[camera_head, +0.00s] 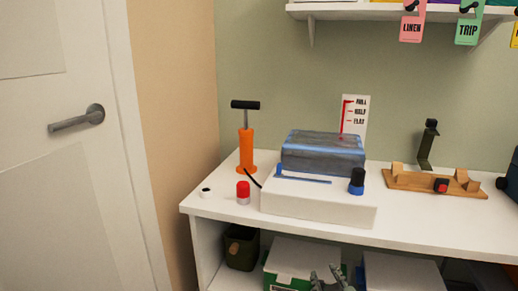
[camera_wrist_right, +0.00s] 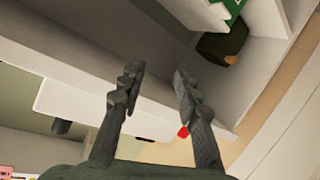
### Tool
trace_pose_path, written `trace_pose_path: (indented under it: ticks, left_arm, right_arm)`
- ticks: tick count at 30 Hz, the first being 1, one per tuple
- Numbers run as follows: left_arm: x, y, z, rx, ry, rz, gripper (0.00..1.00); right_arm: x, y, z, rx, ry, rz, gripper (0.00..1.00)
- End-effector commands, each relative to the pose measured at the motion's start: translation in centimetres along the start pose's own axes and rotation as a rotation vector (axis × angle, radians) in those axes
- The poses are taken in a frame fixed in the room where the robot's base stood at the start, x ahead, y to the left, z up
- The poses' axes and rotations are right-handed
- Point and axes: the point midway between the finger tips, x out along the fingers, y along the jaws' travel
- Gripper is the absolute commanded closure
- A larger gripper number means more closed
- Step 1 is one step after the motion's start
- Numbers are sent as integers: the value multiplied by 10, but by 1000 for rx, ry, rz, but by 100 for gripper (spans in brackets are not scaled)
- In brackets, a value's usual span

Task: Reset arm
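My right gripper (camera_head: 333,280) shows at the bottom edge of the head view, in front of the shelf under the counter. In the right wrist view its two dark fingers (camera_wrist_right: 155,95) are spread apart with nothing between them. The gripper is open and empty, below and in front of the countertop (camera_head: 420,225). The wrist picture is turned, with the counter's front edge running behind the fingers. My left gripper is not in view.
Below are a green-and-white box (camera_head: 300,258) and a dark bin (camera_head: 241,248). A door (camera_head: 60,190) is at left.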

Motion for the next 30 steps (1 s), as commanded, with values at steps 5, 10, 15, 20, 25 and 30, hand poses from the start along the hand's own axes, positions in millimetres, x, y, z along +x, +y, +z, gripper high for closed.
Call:
trace_pose_path:
  ticks: [5,10,15,20,25,30]
  left_arm:
    - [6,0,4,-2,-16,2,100]
    - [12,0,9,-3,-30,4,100]
    - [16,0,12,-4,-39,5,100]
    - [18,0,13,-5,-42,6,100]
    - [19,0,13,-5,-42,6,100]
    - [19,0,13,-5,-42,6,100]
  right_arm:
    - [-57,7,130,62,-369,-14,67]
    - [-132,6,225,100,-680,-62,67]
    - [-193,2,277,121,-883,-114,67]
    - [-217,0,293,128,-956,-137,67]
    - [-219,0,294,129,-963,-139,67]
    - [-218,0,294,128,-961,-139,67]
